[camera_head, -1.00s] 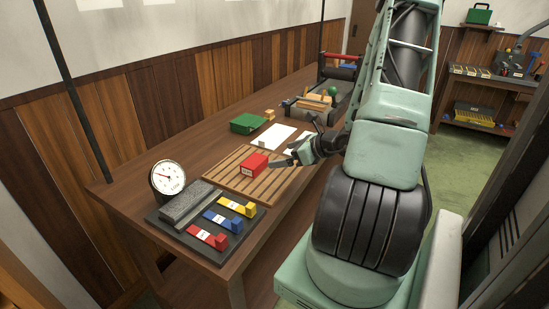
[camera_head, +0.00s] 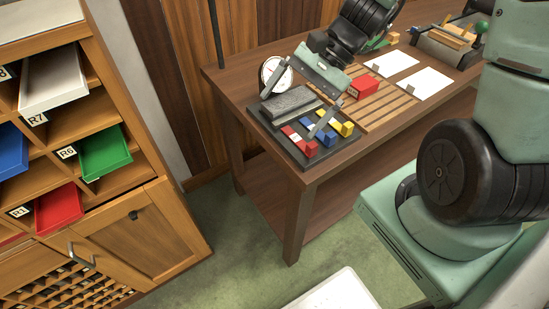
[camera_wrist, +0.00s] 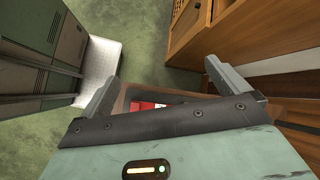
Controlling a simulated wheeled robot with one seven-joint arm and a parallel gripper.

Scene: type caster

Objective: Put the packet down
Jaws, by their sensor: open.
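The red packet (camera_head: 363,87) lies on the wooden slatted rack (camera_head: 400,101) on the bench, apart from my gripper. My gripper (camera_head: 297,103) is open and empty, with its jaws over the dark tray (camera_head: 306,162) at the bench's near end. In the wrist view my gripper (camera_wrist: 159,78) shows two spread jaws with floor and cabinet beyond.
The dark tray holds a grey block (camera_head: 290,101) and red, blue and yellow blocks (camera_head: 347,129). A dial gauge (camera_head: 277,74) stands behind. White sheets (camera_head: 388,62) lie beyond the rack. A wooden cabinet with coloured bins (camera_head: 104,150) stands at left. Green floor lies between.

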